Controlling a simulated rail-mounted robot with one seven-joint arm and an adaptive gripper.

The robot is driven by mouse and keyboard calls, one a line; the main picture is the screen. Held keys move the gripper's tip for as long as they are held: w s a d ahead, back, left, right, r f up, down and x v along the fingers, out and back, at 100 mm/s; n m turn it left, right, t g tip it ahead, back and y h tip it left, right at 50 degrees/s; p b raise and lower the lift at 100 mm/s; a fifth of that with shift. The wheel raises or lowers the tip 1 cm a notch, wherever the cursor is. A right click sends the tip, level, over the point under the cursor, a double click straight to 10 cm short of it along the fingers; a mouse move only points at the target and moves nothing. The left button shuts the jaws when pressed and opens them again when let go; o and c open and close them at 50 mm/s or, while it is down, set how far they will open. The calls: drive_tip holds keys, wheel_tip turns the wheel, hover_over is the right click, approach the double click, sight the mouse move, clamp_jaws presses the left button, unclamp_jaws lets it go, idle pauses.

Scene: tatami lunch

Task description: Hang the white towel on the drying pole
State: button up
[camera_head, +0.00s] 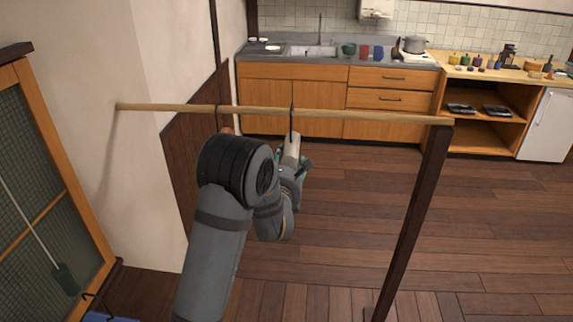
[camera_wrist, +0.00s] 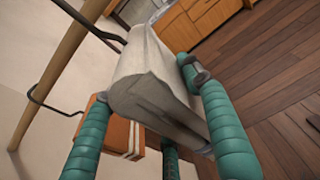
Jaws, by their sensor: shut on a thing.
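The white towel (camera_head: 291,150) is a folded, off-white bundle just below the wooden drying pole (camera_head: 370,117). My gripper (camera_head: 300,170) is shut on it, with teal fingers on either side. In the wrist view the towel (camera_wrist: 155,75) fills the middle between the teal fingers of my gripper (camera_wrist: 140,45), and the pole (camera_wrist: 55,65) runs along the left. A dark hook (camera_head: 292,122) on the pole meets the towel's top; its dark rod (camera_wrist: 95,28) reaches the towel in the wrist view. I cannot tell whether the towel is fastened to it.
A second dark hook (camera_head: 218,117) is on the pole to the left, with an orange, white-striped cloth (camera_wrist: 120,135) below it. A dark post (camera_head: 415,215) supports the pole's right end. A wall stands left; kitchen cabinets (camera_head: 290,95) stand behind. The wooden floor is clear.

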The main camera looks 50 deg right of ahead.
drive_tip(key=f+x, duration=0.2)
drive_tip(key=x, duration=0.6)
drive_tip(key=shift+b, duration=0.35)
idle(0.4)
drive_tip(key=shift+d, duration=0.15)
drive_tip(key=o, duration=1.2)
drive_tip(key=shift+o, duration=0.3)
drive_tip(key=v, duration=1.2)
drive_tip(key=shift+w+f, duration=0.1)
